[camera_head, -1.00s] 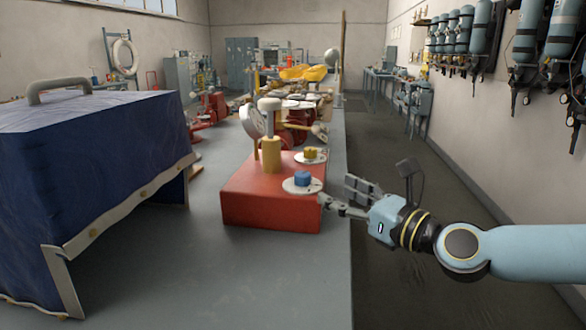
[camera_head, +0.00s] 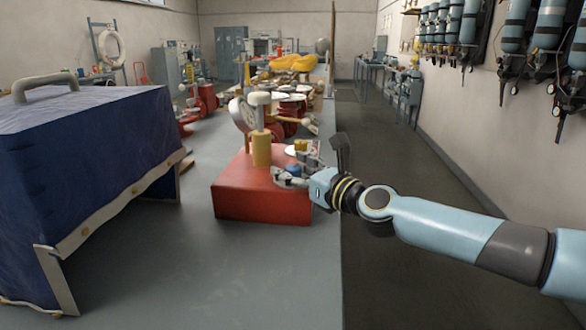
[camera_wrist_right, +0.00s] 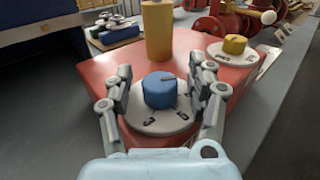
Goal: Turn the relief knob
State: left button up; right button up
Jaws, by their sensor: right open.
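A red box (camera_head: 258,204) stands on the grey bench with two knobs on its top. The blue knob (camera_wrist_right: 160,91) sits on a round white dial (camera_wrist_right: 143,119) with dark marks. The yellow knob (camera_wrist_right: 235,44) sits on another white dial farther back. I cannot tell from any label which is the relief knob. My right gripper (camera_wrist_right: 162,88) is open, with one finger on each side of the blue knob and gaps to it. In the head view, my right gripper (camera_head: 292,168) partly hides the blue knob and dial. My left gripper is not in view.
A yellow post (camera_head: 261,149) with a white-topped plunger and a round gauge (camera_head: 239,115) rise behind the knobs. A dark blue cover with a handle (camera_head: 85,165) stands at the left.

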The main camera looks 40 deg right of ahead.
grip_shut()
jog(key=shift+h+p, duration=0.3)
jog(key=shift+p, duration=0.1)
jog(key=shift+m+p, duration=0.3)
